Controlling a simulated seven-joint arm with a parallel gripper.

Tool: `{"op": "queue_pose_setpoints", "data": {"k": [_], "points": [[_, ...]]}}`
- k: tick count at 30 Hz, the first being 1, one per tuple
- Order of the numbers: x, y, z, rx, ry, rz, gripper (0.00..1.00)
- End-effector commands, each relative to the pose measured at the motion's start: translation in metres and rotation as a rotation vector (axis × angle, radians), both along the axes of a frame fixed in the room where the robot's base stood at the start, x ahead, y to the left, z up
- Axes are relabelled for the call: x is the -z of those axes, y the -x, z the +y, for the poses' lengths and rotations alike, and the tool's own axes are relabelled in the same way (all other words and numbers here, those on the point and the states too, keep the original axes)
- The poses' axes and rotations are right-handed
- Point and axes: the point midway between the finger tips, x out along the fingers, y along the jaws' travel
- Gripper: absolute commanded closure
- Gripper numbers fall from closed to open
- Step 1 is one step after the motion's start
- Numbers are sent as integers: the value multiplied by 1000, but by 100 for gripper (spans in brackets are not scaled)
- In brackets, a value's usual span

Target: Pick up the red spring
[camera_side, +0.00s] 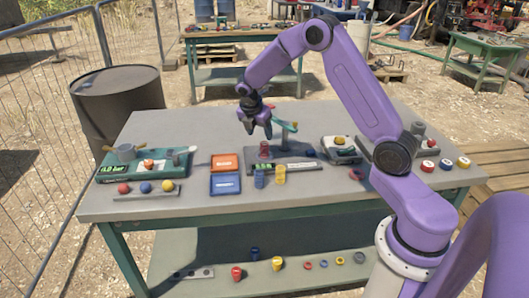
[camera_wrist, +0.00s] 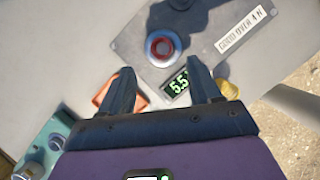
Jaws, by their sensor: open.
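A small upright red piece, which looks like the red spring (camera_side: 265,148), stands on the grey tester plate (camera_side: 297,160) in the middle of the table in the side view. In the wrist view the red spring (camera_wrist: 163,46) shows from above as a red disc within a blue ring, beside a label reading "GOOD OVER 4 N". My gripper (camera_side: 257,130) is open and empty, pointing down just above and slightly left of the red piece. In the wrist view my gripper (camera_wrist: 161,72) has its fingers apart, with the red piece beyond the tips. A display (camera_wrist: 180,85) reads 5.5.
An orange tray (camera_side: 224,162) and a blue tray (camera_side: 226,184) lie left of the tester. A blue piece (camera_side: 260,179) and a yellow piece (camera_side: 280,175) stand in front. A green unit (camera_side: 147,165) sits at left.

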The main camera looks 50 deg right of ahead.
Motion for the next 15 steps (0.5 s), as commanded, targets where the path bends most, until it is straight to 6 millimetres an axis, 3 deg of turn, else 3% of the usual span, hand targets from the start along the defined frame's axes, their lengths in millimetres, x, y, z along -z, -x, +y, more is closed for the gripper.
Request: {"op": "queue_pose_setpoints", "data": {"k": [3,15], "points": [[18,-1,-7,3,-1,1,37],[51,-1,-19,1,-1,2,37]]}}
